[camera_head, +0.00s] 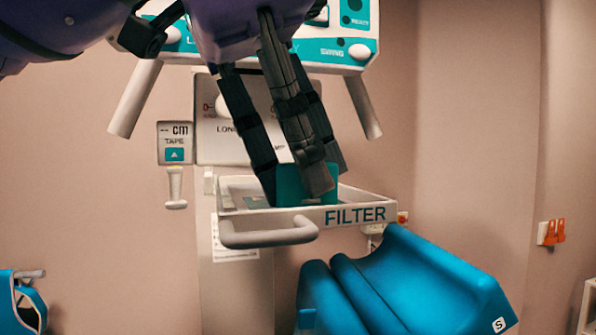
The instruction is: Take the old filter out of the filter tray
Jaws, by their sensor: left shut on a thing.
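The white filter tray (360,215), marked FILTER on its front wall, sticks out from the machine's column. It has a white loop handle (268,235) at its front left. A teal block, which looks like the old filter (290,187), is inside the tray's outline. My left gripper (297,188) comes down from above with its dark fingers shut on the old filter. The fingers hide much of the filter. I cannot tell whether its underside touches the tray floor. My right gripper is not in view.
The white and teal machine head (330,52) with slanted side handles (135,98) is behind my arm. A blue padded seat (415,285) stands close below the tray at right. A tape holder (175,143) is on the wall at left. The space right of the tray is open.

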